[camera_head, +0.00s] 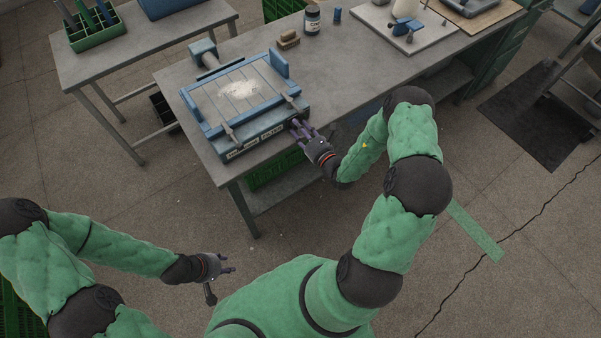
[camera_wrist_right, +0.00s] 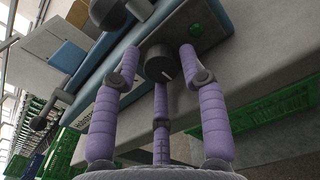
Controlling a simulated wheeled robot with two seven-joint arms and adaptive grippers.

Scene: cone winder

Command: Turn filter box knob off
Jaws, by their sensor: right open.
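The blue and grey filter box (camera_head: 237,93) sits on the near end of the grey workbench, with pale powder on its slatted top. In the right wrist view, its dark round knob (camera_wrist_right: 159,64) is on the front panel and bears a small white mark. My right gripper (camera_head: 301,131) is at the box's front right corner. It is open, and its purple fingers (camera_wrist_right: 160,68) are spread around the knob; I cannot tell whether they touch it. In the head view the gripper hides the knob. My left gripper (camera_head: 222,277) is open and empty, low and away from the bench.
On the bench (camera_head: 350,75) behind the box are a brown block (camera_head: 289,39) and a dark jar (camera_head: 312,20). A green crate (camera_head: 272,172) is under the bench. Floor around my left gripper is clear.

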